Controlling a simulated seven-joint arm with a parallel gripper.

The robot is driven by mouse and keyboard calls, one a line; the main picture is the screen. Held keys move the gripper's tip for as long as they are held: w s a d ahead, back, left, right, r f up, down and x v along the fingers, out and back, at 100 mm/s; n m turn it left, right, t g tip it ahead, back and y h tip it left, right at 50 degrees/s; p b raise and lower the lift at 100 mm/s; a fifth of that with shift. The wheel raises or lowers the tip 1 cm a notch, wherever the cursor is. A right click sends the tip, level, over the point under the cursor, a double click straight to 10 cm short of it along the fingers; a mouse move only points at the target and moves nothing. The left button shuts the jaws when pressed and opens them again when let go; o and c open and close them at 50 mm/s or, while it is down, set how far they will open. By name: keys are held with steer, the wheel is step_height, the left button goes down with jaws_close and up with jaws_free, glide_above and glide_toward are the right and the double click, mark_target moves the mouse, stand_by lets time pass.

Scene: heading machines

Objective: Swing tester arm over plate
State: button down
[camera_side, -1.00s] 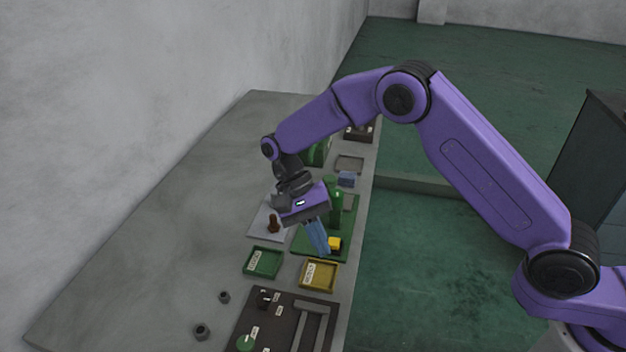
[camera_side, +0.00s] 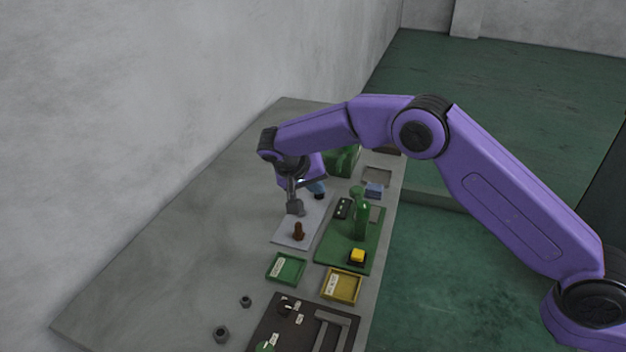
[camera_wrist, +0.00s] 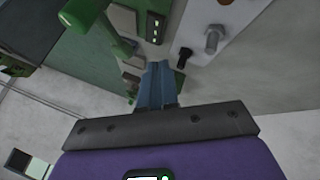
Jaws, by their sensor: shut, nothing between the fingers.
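My gripper (camera_side: 318,187) is shut and empty, its blue fingers above the far end of the pale grey plate (camera_side: 287,236). In the wrist view, the closed fingers (camera_wrist: 158,70) point towards a small black knob (camera_wrist: 184,56) and a silver bolt (camera_wrist: 212,36) on the pale plate (camera_wrist: 238,14). A brown peg (camera_side: 298,231) stands on the near part of that plate. Right of it, the green base (camera_side: 335,245) carries a green post (camera_side: 362,220), a yellow button (camera_side: 357,255) and a black indicator panel (camera_side: 342,208).
A green tray (camera_side: 286,268) and a yellow tray (camera_side: 341,286) lie nearer the camera. A dark board (camera_side: 272,325) with knobs and a grey frame is in front. Two dark nuts lie on the bench, whose left side (camera_side: 190,250) is clear. A wall borders it.

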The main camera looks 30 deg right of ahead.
mark_target(355, 189)
steer(key=x, duration=0.5)
steer(key=shift+f, duration=0.1)
steer(key=d, duration=0.2)
steer(key=shift+s+d, duration=0.35)
steer(key=shift+s, duration=0.05)
steer(key=shift+s+d, duration=0.15)
steer(key=shift+d, duration=0.45)
steer(key=shift+d+m+g, duration=0.7)
steer(key=shift+d+m, duration=0.1)
steer(key=shift+m, duration=0.3)
steer(key=shift+s+d+m+g+h, duration=0.1)
steer(key=shift+d+m+g+h, duration=0.2)
steer(key=shift+d+m+g, duration=0.75)
steer(key=shift+a+t, duration=0.2)
steer(key=shift+t, duration=0.05)
